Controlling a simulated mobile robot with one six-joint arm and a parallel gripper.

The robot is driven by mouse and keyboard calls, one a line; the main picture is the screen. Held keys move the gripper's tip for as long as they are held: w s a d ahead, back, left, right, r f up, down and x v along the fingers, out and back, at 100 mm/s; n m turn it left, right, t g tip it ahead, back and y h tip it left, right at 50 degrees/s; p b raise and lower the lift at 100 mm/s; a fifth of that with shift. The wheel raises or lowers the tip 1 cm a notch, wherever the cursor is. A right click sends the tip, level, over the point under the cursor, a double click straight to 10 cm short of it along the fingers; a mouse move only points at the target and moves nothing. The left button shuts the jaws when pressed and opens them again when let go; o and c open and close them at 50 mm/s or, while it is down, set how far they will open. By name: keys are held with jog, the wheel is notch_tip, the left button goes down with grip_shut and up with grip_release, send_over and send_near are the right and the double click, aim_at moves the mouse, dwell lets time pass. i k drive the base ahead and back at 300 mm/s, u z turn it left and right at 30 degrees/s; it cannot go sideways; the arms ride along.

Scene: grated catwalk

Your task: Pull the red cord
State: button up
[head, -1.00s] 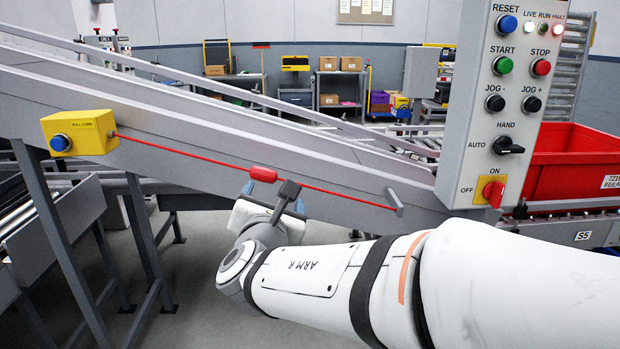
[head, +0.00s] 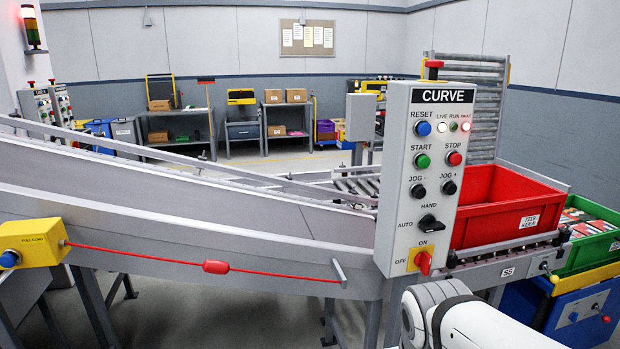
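The red cord (head: 140,254) runs along the side of the grey conveyor (head: 200,228), from the yellow pull-cord box (head: 28,244) at the left to a small grey bracket (head: 339,273) at the right. A thicker red grip (head: 215,267) sits on the cord about midway. The yellow box has a blue button (head: 9,259) on its face. In the head view only a white part of my arm shows at the bottom right. My gripper is out of the picture, and nothing of mine touches the visible cord.
A control panel marked CURVE (head: 431,180) stands right of the cord's end, close above my arm. A red crate (head: 505,205) sits on rollers behind it, with a green crate (head: 592,235) farther right. Support legs stand under the conveyor.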

aim_at(216, 266)
jog(key=k, duration=0.6)
jog(key=u, duration=0.5)
jog(key=i, duration=1.4)
jog(key=u, duration=0.55)
